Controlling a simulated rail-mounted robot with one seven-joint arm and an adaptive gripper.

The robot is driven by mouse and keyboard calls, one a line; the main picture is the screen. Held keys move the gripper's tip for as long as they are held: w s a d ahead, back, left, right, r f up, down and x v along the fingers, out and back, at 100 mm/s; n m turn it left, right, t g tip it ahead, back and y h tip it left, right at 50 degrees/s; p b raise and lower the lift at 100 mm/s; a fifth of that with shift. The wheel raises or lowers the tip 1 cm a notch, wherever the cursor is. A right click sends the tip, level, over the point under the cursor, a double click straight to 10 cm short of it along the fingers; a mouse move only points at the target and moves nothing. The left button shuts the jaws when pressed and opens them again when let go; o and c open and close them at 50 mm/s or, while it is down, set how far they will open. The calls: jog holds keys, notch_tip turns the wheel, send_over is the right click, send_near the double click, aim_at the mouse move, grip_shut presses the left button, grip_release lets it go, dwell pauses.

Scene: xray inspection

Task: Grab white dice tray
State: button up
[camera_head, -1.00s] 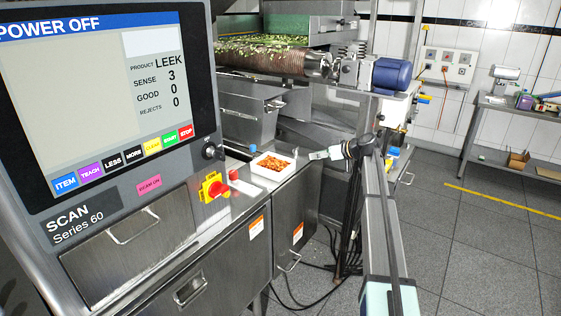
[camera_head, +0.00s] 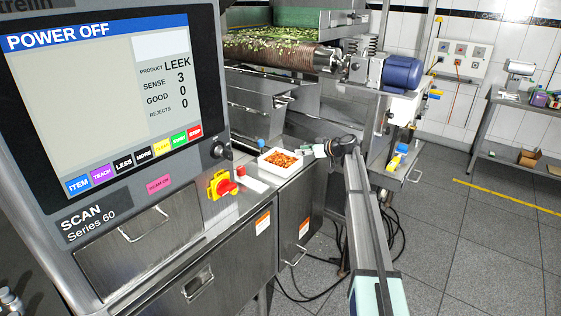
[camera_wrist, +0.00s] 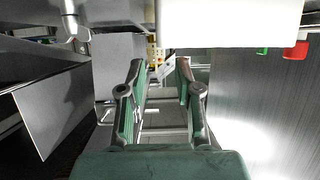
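The white dice tray (camera_head: 284,174) sits on the metal counter, right of the red knob, filled with small orange pieces. In the wrist view its plain white side (camera_wrist: 230,24) fills the top right of the picture. My gripper (camera_head: 308,150) is at the tray's far right corner in the head view. In the wrist view the two fingers of my gripper (camera_wrist: 158,66) stand apart with nothing between them. The tray shows above the fingertips in that view, not between them. I cannot tell whether a finger touches the tray.
A red and yellow knob (camera_head: 222,186) and a scanner screen (camera_head: 100,100) stand left of the tray. A blue-capped item (camera_head: 261,144) is just behind it. A conveyor machine (camera_head: 275,55) rises behind the counter. Open floor lies to the right.

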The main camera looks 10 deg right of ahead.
aim_at(281, 162)
jog(key=shift+p+x, duration=1.6)
jog(key=shift+x, duration=1.85)
jog(key=shift+d+f, duration=0.1)
jog(key=shift+f, duration=0.05)
grip_shut()
